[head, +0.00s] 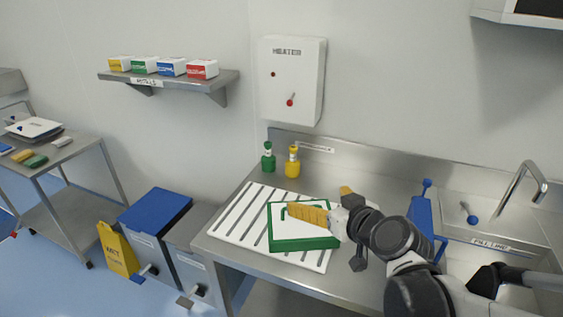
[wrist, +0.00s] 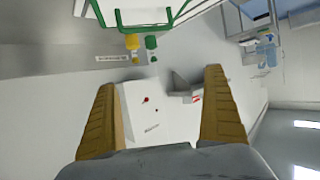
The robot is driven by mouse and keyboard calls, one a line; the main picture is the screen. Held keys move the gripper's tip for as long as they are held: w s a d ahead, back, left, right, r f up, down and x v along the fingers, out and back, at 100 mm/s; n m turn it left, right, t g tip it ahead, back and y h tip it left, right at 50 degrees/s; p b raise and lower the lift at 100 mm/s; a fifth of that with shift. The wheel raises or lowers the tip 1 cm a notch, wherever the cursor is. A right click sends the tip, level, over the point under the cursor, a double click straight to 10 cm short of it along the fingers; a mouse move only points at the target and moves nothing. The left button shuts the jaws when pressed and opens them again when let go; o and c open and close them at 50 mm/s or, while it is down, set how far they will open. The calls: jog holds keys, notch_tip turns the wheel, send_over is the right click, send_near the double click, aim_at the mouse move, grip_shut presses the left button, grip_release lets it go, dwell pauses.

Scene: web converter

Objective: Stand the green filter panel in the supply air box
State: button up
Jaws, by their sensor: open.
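The green filter panel (head: 306,243), with a green frame and a white face, lies on a white slatted rack (head: 240,222) on the steel counter. Part of its green frame (wrist: 145,28) shows at the top of the wrist view. My gripper (head: 316,198) is over the panel's far right part in the head view. Its yellow fingers are spread with nothing between them, also in the wrist view (wrist: 158,80). One finger hides part of the panel's face. I cannot tell whether it touches the panel. I cannot make out a supply air box in either view.
A green bottle (head: 268,160) and a yellow bottle (head: 292,164) stand behind the rack. A heater box (head: 292,80) and a shelf (head: 168,78) with small boxes are on the wall. A blue tool (head: 421,215) and a sink (head: 490,222) are on the right.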

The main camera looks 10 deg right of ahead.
jog(key=shift+v, duration=2.6)
jog(key=s+a+f+m+g+h, duration=0.1)
jog(key=s+a+f+g+h, duration=0.1)
jog(key=s+f+g, duration=0.3)
jog(key=s+a+g, duration=0.1)
jog(key=s, duration=0.2)
jog(key=shift+s+a+m, duration=0.35)
jog(key=shift+a+m, duration=0.05)
